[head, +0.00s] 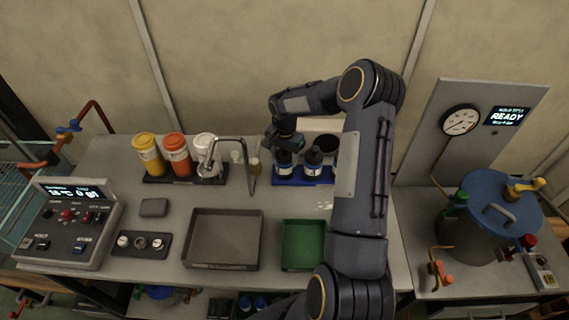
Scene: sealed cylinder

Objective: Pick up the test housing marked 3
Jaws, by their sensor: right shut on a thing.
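No mark 3 can be read on anything at this size, so I cannot tell which thing is the test housing. My right gripper (284,146) is at the back of the bench, over a blue rack (302,180). It appears shut on the top of the left dark bottle (284,164), which has a pale label and stands upright in the rack. The fingertips are small and partly hidden by the wrist. A second dark bottle (313,162) stands just right of it. My left gripper is not in view.
Yellow (147,150), orange (177,152) and white (206,152) containers stand at the back left. A grey tray (224,265) and green tray (303,263) lie in front. A control box (66,235) is at left, and a blue-lidded vessel (487,205) at right.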

